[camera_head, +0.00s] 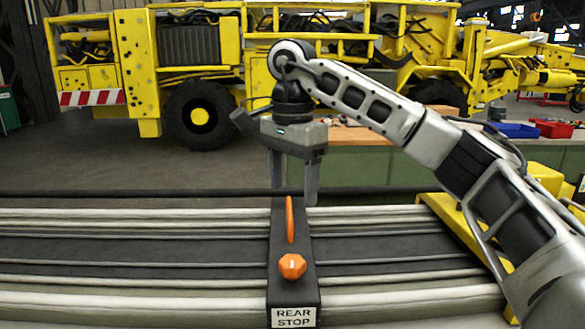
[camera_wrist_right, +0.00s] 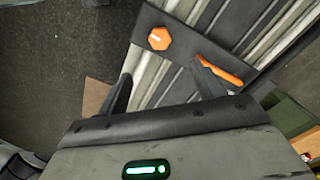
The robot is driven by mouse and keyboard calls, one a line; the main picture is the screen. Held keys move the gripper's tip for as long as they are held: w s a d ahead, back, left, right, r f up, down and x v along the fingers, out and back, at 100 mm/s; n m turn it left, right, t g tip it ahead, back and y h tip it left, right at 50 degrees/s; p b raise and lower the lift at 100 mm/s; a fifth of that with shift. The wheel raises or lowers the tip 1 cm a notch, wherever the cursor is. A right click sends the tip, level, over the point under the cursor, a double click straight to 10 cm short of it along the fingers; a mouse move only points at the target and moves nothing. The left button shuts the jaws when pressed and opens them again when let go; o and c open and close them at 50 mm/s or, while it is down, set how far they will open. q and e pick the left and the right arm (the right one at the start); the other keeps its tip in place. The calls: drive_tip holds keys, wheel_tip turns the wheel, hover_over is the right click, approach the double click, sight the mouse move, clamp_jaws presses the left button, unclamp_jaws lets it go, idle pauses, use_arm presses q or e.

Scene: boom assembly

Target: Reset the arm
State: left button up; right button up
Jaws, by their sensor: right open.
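My right gripper (camera_head: 294,195) hangs with its fingers pointing down, above the far edge of the boom (camera_head: 150,270). Its two fingers are apart and nothing is between them. Below and nearer stands a black crossbar labelled REAR STOP (camera_head: 294,317), with an orange knob (camera_head: 292,266) and a slim orange handle (camera_head: 290,220). In the right wrist view, the gripper (camera_wrist_right: 163,85) shows open fingers, with the orange handle (camera_wrist_right: 220,70) beside the right finger and the orange knob (camera_wrist_right: 159,38) farther off. My left gripper is not in view.
A yellow machine (camera_head: 200,60) stands behind, across open floor (camera_head: 90,160). A green workbench (camera_head: 365,165) with a blue bin (camera_head: 517,130) and a red bin (camera_head: 554,128) stands behind my right arm. Yellow structure (camera_head: 455,225) lies at the right of the boom.

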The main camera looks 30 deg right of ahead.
drive_tip(key=shift+r, duration=0.45)
